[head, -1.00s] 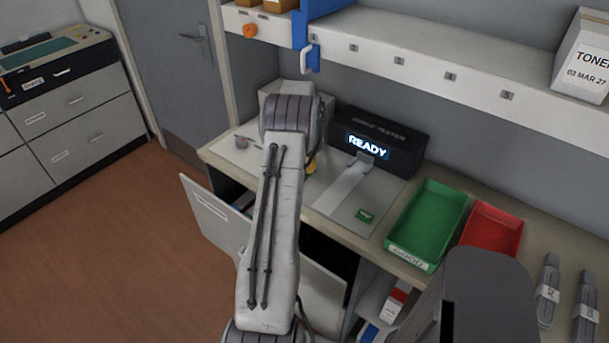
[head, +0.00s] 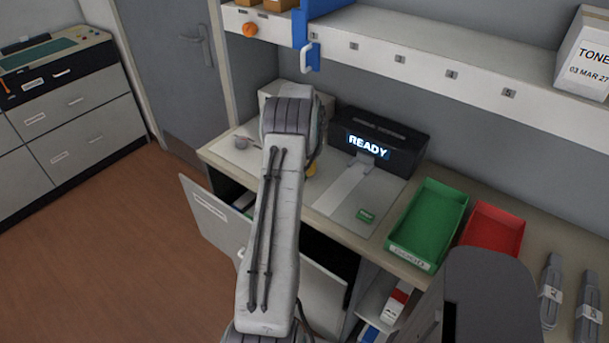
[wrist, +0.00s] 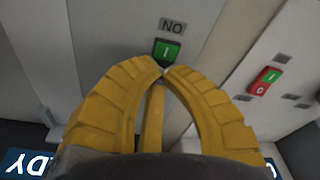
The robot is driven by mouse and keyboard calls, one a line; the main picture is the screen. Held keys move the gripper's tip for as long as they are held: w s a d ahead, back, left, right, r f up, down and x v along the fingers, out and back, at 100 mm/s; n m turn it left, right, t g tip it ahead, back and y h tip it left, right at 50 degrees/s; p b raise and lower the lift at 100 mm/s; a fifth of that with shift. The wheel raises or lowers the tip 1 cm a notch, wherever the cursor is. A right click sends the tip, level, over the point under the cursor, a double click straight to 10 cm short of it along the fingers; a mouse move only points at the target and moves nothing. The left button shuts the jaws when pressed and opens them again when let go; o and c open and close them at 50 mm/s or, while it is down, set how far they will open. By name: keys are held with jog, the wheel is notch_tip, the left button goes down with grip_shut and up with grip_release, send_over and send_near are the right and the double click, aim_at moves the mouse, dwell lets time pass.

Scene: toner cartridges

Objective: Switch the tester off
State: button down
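The tester (head: 405,150) is a dark box at the back of the counter, and its lit display reads READY. Part of a lit blue sign ending in "DY" (wrist: 28,163) shows at the lower left of the wrist view. A green switch face marked I (wrist: 167,51) is on a pale panel below a label that looks like "NO". A red-and-green switch marked I and O (wrist: 264,81) is on a pale surface to the right. My yellow gripper (wrist: 162,71) has its fingertips together just below the green switch; contact cannot be told. In the head view my arm mostly hides it.
A green tray (head: 401,254) and a red tray (head: 512,238) stand right of the tester. A small green chip (head: 366,215) lies on the pale mat before it. A numbered shelf (head: 425,70) runs above.

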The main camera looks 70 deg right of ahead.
jog(key=shift+f, duration=0.35)
jog(key=shift+r, duration=0.1)
jog(key=shift+r+p, duration=2)
jog(key=shift+r, duration=1.45)
